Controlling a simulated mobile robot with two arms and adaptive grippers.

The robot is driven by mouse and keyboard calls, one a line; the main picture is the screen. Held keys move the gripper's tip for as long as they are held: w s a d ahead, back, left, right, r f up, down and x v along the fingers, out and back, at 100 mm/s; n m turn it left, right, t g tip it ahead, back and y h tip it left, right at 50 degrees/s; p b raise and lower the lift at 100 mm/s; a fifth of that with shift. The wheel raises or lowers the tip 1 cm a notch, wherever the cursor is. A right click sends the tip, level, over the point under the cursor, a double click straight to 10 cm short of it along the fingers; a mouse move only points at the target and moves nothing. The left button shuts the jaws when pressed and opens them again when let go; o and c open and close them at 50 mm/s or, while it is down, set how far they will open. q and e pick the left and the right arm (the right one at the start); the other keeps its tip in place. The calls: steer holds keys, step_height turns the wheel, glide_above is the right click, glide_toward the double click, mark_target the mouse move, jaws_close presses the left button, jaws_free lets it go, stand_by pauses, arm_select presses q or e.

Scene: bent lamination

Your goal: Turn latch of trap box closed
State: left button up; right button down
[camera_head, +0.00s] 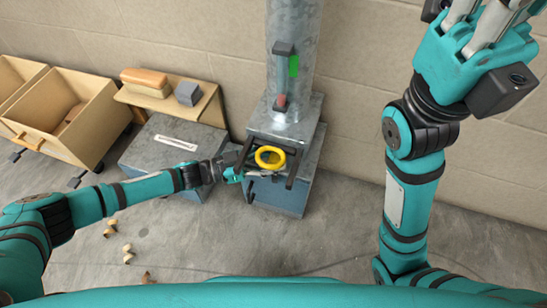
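The trap box, a grey metal box (292,115) with a blue-grey lower front, stands at the foot of a vertical metal pipe against the wall. A yellow ring (270,157) sits at its front opening between dark bars. I cannot make out which part is the latch. My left gripper (238,172) reaches in from the left to the left front edge of the box, beside a dark bar. It is too small to tell whether it touches or grips anything. My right gripper (484,22) is raised at the upper right, far from the box; its fingertips are partly cut off by the frame.
The metal pipe (293,65) carries a dark bracket with a green strip. Left of the box are a grey chest (150,150), a wooden shelf with a loaf-shaped block (145,80) and a grey cube (188,93), and wooden carts (95,125). Small pieces (128,257) litter the floor.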

arm_select(q)
steer(key=shift+r, duration=0.1)
steer(key=o, duration=1.2)
steer(key=shift+a, duration=0.45)
steer(key=v, duration=0.7)
steer(key=shift+s, duration=0.1)
